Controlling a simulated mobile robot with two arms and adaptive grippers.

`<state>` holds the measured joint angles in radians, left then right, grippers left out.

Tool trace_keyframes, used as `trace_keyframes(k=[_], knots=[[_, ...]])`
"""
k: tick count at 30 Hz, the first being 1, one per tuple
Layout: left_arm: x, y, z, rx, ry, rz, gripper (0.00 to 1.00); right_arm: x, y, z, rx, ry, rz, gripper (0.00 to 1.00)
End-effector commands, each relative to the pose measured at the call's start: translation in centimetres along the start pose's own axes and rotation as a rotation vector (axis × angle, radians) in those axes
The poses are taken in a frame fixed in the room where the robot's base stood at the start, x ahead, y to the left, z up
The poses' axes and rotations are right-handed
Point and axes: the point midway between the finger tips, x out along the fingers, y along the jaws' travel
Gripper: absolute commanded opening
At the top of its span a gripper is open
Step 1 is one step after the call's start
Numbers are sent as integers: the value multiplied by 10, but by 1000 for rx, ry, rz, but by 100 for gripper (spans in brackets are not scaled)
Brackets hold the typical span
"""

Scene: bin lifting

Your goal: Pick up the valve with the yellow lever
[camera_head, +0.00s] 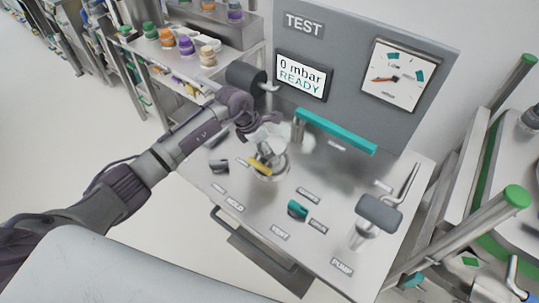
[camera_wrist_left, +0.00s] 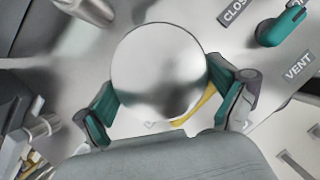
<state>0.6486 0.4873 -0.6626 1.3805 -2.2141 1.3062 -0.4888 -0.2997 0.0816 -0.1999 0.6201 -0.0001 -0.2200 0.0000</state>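The valve with the yellow lever (camera_head: 261,166) stands on the grey bench top in the head view, below my left gripper (camera_head: 268,141). In the left wrist view a round silver top (camera_wrist_left: 158,70) fills the middle, and part of the yellow lever (camera_wrist_left: 196,106) shows under its lower right edge. My left gripper (camera_wrist_left: 168,105) has its two teal-padded fingers spread, one on each side of the round top. The fingers look open; the round top hides part of them, so contact cannot be told. My right gripper is not in view.
A teal-handled valve (camera_head: 297,209) stands to the right, near the labels. A pump with a grey head (camera_head: 379,213) stands at the bench's right. A grey test panel (camera_head: 335,115) with a teal bar (camera_head: 335,131) rises behind. A handle (camera_head: 255,258) runs along the front edge.

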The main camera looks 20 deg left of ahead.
Motion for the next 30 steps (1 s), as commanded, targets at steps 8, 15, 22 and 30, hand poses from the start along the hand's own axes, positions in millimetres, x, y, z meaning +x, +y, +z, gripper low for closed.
trace_keyframes(k=[8, 15, 22, 30], knots=[[0, 0, 0, -1, 0, -1, 28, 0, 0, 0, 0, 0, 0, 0], [-3, 1, 3, 1, -6, 2, 26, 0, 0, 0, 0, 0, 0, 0], [-10, 2, 6, 3, -8, 5, 26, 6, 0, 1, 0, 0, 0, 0], [-36, 2, 18, 4, -8, 7, 26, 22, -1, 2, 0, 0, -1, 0]])
